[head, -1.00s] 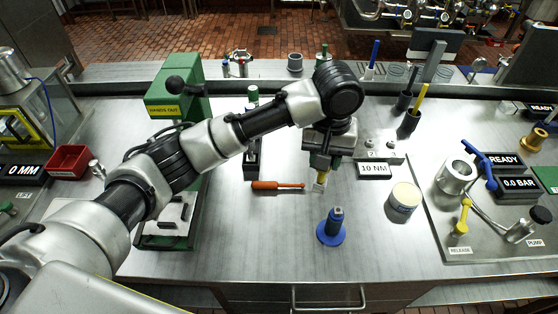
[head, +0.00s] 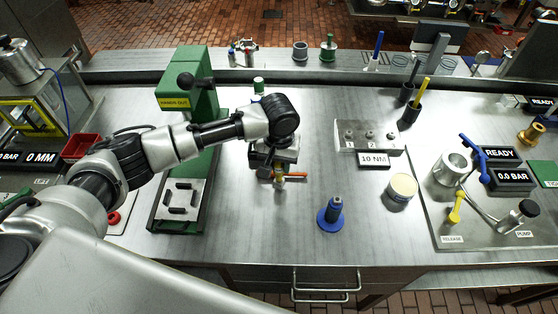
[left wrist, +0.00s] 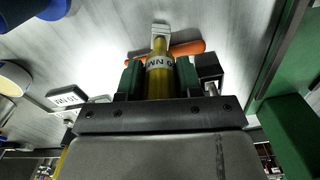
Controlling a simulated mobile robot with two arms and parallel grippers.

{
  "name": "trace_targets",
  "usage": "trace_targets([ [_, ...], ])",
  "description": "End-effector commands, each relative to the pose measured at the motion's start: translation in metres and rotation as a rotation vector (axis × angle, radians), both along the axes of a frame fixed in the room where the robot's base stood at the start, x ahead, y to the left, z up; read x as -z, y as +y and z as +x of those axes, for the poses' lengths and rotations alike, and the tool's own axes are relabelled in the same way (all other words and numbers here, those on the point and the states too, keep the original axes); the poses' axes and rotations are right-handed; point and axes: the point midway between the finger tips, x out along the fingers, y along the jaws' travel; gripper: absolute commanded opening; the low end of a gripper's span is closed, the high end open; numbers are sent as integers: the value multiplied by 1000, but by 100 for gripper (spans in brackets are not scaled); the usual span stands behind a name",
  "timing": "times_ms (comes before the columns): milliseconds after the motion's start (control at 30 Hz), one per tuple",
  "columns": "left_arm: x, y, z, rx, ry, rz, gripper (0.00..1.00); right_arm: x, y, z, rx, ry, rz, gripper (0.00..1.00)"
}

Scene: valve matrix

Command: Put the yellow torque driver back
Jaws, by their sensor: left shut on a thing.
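My left gripper (head: 279,172) is shut on the yellow torque driver, which shows in the left wrist view (left wrist: 160,78) as a yellow cylinder with a white printed band and a pale tip. In the head view, only a small yellow part shows below the jaws. The driver hangs tip down over the table, above the orange-handled tool (left wrist: 188,48), which lies flat. A black block (left wrist: 208,68) stands close beside the gripper in the left wrist view; my arm mostly hides this spot in the head view. My right gripper is not in view.
A grey plate with knobs (head: 350,138) has a 10 NM sign (head: 374,161). A round tin (head: 402,188) stands nearby. The green press (head: 190,110) is left of the gripper.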

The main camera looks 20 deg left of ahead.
Motion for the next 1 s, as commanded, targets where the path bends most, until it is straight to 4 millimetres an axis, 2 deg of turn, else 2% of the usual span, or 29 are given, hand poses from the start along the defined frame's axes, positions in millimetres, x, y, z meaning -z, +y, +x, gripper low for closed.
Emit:
trace_targets([
  [100, 7, 0, 0, 0, -1, 1, 2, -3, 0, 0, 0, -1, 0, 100],
  [367, 8, 0, 0, 0, -1, 0, 2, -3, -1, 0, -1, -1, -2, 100],
  [833, 23, 0, -2, 2, 4, 2, 0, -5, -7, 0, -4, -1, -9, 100],
  [867, 24, 0, -2, 2, 5, 2, 37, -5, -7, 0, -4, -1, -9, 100],
  [1000, 25, 0, -3, 2, 8, 4, 59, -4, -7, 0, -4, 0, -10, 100],
])
